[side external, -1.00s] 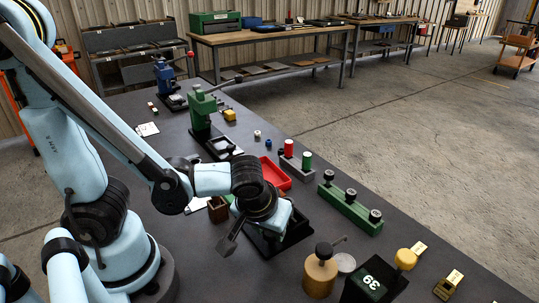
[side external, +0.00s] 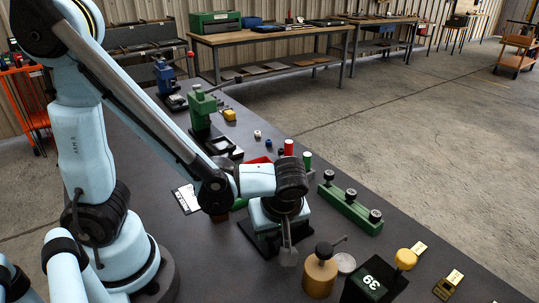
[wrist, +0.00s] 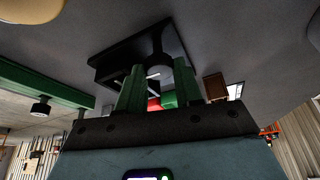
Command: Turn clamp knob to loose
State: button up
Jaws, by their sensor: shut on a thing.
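The clamp knob (wrist: 157,57) shows in the wrist view as a dark grey part over a black fixture (wrist: 115,52). My gripper (wrist: 158,80) has its two green fingers on either side of the knob and is shut on it. In the side external view my wrist hangs over the black fixture (side external: 262,245), pointing down. There the knob and fingertips are hidden behind my wrist. No mark showing the knob's setting can be read.
A green rail with black knobs (side external: 350,208) lies to the right. A brass canister (side external: 320,272) and a black box marked 39 (side external: 372,280) stand in front. A red cylinder (side external: 289,147), a green cylinder (side external: 307,160) and a red tray (side external: 260,160) are behind.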

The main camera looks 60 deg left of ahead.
jog(key=shift+n, duration=0.3)
jog(key=o, duration=1)
jog(key=shift+o, duration=0.2)
jog(key=shift+r, duration=0.15)
jog(key=v, duration=1.1)
jog(key=shift+d+r, duration=0.2)
jog(key=shift+r, duration=0.2)
jog(key=shift+w+a, duration=0.1)
